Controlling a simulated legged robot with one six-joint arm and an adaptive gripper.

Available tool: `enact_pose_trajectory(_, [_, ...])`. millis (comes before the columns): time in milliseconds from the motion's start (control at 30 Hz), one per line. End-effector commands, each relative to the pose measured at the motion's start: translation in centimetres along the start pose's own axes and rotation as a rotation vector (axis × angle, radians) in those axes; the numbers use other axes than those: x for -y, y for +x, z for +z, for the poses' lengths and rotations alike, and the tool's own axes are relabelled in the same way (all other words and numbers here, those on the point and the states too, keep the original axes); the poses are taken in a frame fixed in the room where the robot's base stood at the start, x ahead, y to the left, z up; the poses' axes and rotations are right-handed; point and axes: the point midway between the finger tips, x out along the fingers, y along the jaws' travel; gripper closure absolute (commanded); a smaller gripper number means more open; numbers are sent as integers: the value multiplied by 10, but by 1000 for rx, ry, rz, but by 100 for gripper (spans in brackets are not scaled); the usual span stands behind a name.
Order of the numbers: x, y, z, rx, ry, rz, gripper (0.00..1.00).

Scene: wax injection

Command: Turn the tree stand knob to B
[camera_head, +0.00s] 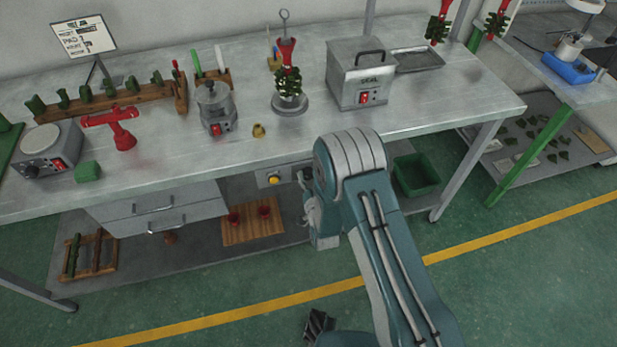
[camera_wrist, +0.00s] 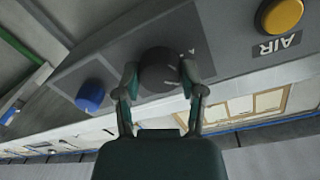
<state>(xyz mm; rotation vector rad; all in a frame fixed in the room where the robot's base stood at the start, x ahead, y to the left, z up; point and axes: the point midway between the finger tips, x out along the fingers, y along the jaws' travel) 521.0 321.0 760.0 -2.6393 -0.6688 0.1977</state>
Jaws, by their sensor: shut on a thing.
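In the wrist view, a round black knob (camera_wrist: 156,64) sits on a dark grey panel (camera_wrist: 120,52). My gripper (camera_wrist: 160,74) has one finger on each side of the knob and is shut on it. A small pale letter shows on the panel to the knob's upper right, too blurred to read surely. Pale marks show on the knob's face, but I cannot tell its setting. In the head view, my gripper (camera_head: 311,208) is under the bench's front edge beside a panel with a yellow button (camera_head: 273,179); the knob is hidden there by my arm.
In the wrist view, a yellow button (camera_wrist: 283,14) labelled AIR is to the right and a blue knob (camera_wrist: 91,95) to the left. In the head view, the bench (camera_head: 330,132) bears a red and green wax tree (camera_head: 289,78). A green bin (camera_head: 416,174) stands below.

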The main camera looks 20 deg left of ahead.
Motion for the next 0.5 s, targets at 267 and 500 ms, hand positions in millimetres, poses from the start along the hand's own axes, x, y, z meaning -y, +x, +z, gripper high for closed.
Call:
enact_pose_trajectory(267, [0,2,-2,11,261,-3,96])
enact_pose_trajectory(500, [-1,2,-2,24,488,-5,96])
